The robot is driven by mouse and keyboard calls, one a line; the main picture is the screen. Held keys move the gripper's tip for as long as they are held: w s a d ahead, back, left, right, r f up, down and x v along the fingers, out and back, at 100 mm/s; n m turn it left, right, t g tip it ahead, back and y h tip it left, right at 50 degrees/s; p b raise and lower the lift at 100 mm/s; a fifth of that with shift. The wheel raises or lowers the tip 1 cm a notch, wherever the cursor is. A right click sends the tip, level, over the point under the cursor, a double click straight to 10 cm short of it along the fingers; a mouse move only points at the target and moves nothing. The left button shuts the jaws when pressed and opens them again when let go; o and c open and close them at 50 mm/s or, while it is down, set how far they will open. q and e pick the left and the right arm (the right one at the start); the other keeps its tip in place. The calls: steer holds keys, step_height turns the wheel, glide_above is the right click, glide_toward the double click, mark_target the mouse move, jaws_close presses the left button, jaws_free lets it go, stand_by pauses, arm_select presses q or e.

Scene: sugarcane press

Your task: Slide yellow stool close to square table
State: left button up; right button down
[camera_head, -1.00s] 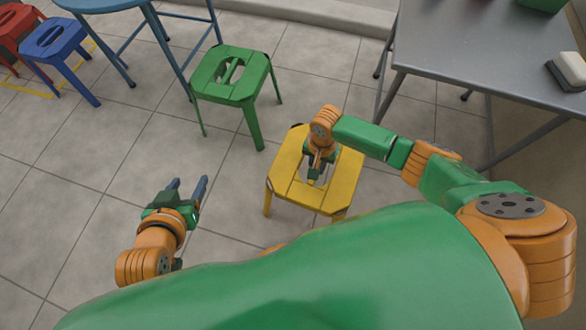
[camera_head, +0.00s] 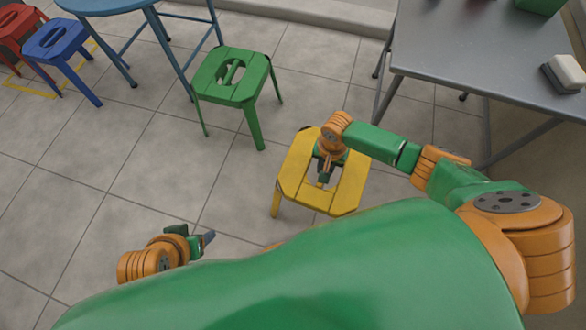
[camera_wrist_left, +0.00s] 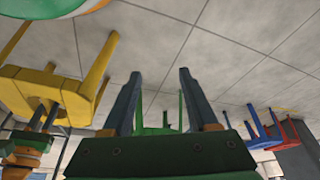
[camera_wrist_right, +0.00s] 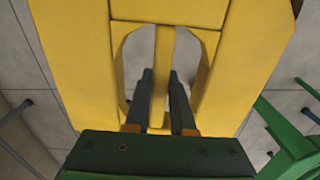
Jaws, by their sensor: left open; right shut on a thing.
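The yellow stool (camera_head: 297,181) stands in the lower middle of the head view, seat up, with a slotted opening in its seat. My right gripper (camera_head: 325,178) reaches down into that opening. In the right wrist view its fingers (camera_wrist_right: 162,80) are on either side of the seat's middle bar (camera_wrist_right: 163,50), shut on it. The grey square table (camera_head: 465,60) is at the upper right, with a gap of floor between it and the stool. My left gripper (camera_head: 208,239) is open and empty, low at the left. The stool (camera_wrist_left: 45,90) also shows in the left wrist view.
A green stool (camera_head: 250,85) stands behind and left of the yellow one, beside a blue round table (camera_head: 120,5). Blue (camera_head: 55,40) and red (camera_head: 15,25) stools are at the far left. Tiled floor lies clear between the yellow stool and grey table.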

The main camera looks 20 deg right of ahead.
steer(key=shift+s+d+r, duration=0.1)
steer(key=shift+d, duration=0.05)
arm_select(q)
steer(key=shift+g, duration=0.5)
steer(key=shift+s+a+f+p, duration=0.15)
steer(key=shift+f+p, duration=0.75)
steer(key=shift+f, duration=1.2)
arm_select(e)
steer(key=shift+s+d, duration=0.4)
steer(key=shift+d, duration=0.25)
steer(key=shift+s+d, duration=0.4)
steer(key=shift+d, duration=0.2)
arm_select(q)
step_height(320, 180, up, 4)
steer(key=p, duration=0.4)
arm_select(e)
steer(key=s+d, duration=0.6)
steer(key=d, duration=0.4)
steer(key=shift+s, duration=0.35)
